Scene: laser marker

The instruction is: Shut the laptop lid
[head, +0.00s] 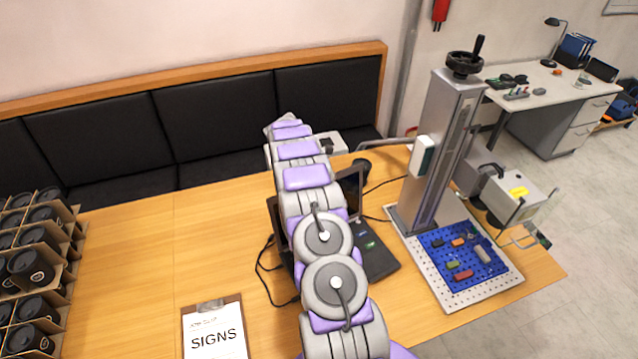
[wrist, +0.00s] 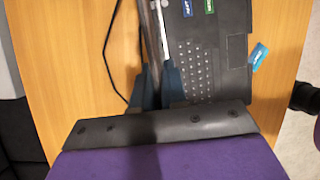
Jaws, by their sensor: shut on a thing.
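The black laptop (head: 378,258) stands open on the wooden table, partly hidden behind my arm in the head view. Its raised lid (head: 349,190) shows to the right of my arm. In the wrist view the keyboard base (wrist: 208,65) lies to the right, and the lid (wrist: 152,28) is seen nearly edge-on along its left side. My gripper (wrist: 159,70) has its two dark fingers on either side of the lid's edge, shut on it. The exact contact is hard to see. In the head view the gripper is hidden behind my arm.
A laser marker column (head: 440,150) stands right of the laptop, with a blue perforated plate (head: 440,242) holding small parts. A black cable (head: 262,275) runs left of the laptop. A clipboard (head: 214,335) lies at the front. Boxed black cups (head: 35,235) stand far left.

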